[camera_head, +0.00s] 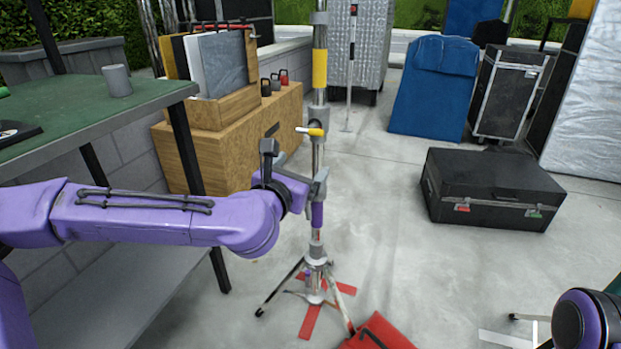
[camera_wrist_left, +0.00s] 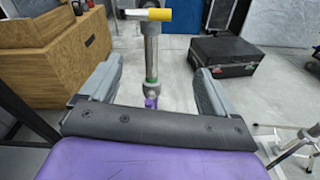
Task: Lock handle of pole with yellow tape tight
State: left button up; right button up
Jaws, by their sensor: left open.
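The pole (camera_head: 319,100) with a band of yellow tape (camera_head: 319,68) stands upright on a tripod base (camera_head: 315,265) over red floor tape. Its handle (camera_head: 310,131), with a yellow grip and white end, sticks out sideways below the tape. In the left wrist view the handle (camera_wrist_left: 153,15) shows at the top, beyond the fingers, on the pole (camera_wrist_left: 151,55). My left gripper (camera_wrist_left: 155,85) is open, its two grey fingers to either side of the pole in that view. It is lower than the handle and not touching it. My right gripper is not in view; only part of my right arm shows.
A green-topped table (camera_head: 80,110) with a grey cylinder (camera_head: 117,80) stands at the left. A wooden box (camera_head: 235,140) is behind the pole. A black case (camera_head: 490,190) lies at the right. A red bag (camera_head: 378,335) is at the tripod's foot. Floor between pole and case is clear.

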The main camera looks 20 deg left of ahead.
aim_at(309, 133)
pick_arm(q)
jog(key=w+r, duration=0.1)
jog(key=w, duration=0.2)
jog(key=w+r+n+p, duration=0.1)
jog(key=w, duration=0.3)
jog(key=w+a+r+n+t, duration=0.1)
jog(key=w, duration=0.2)
jog(key=shift+w+r, duration=0.15)
jog(key=shift+r, duration=0.15)
jog(key=c, duration=1.1)
